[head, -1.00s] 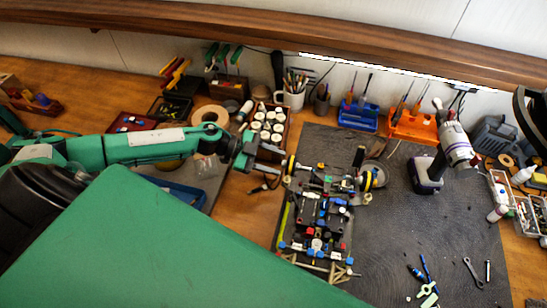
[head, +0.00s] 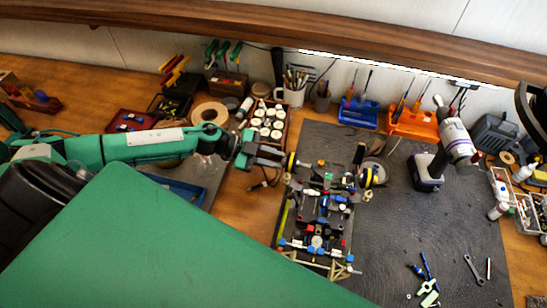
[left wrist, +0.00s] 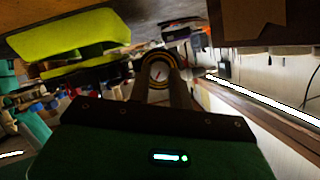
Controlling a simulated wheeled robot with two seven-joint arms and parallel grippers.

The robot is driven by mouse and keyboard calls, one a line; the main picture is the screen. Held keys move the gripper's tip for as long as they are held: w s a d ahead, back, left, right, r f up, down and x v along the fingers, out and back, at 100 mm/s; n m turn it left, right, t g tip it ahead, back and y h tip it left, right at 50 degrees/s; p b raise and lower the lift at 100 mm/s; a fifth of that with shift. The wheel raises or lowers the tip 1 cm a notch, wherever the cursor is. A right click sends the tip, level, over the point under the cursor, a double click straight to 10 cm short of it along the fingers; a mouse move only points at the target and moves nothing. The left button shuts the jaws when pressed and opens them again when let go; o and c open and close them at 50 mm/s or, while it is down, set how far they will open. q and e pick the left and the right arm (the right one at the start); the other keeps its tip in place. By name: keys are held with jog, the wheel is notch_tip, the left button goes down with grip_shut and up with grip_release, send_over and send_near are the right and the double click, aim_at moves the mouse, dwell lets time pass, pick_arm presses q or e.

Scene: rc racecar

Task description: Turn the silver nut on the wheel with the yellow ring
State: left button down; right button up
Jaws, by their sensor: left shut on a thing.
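The race car chassis (head: 318,215) lies on the dark mat. The wheel with the yellow ring (head: 291,163) is at its upper left corner, facing my left gripper (head: 283,161). In the left wrist view the wheel (left wrist: 160,58) shows its yellow ring beyond my fingers, with the silver nut (left wrist: 158,74) at its centre. My left gripper's fingers are shut on the nut, one on each side. A second wheel with yellow (head: 367,178) is at the chassis's upper right corner. My right gripper is not in view.
A tray of white jars (head: 268,122) stands just behind my left gripper. A wrench (head: 473,269) and small parts lie at the lower right. The mat right of the chassis is mostly clear.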

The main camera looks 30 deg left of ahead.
pick_arm(q)
jog(key=m+t+b, duration=0.1)
jog(key=b, duration=0.1)
jog(key=m+t+b, duration=0.1)
jog(key=m+b, duration=0.1)
jog(key=b, duration=0.1)
jog(key=f+m+t+b, duration=0.1)
jog(key=m+b, duration=0.1)
jog(key=shift+s+d, duration=0.1)
jog(key=shift+s, duration=0.2)
jog(key=shift+r+m+t+h+b, duration=0.1)
jog(key=shift+m+t+h+b, duration=0.2)
jog(key=shift+m+t+b, duration=0.7)
jog(key=shift+g+b, duration=0.3)
jog(key=shift+b, duration=0.2)
jog(key=c, duration=1.3)
grip_release()
jog(key=shift+o, duration=0.2)
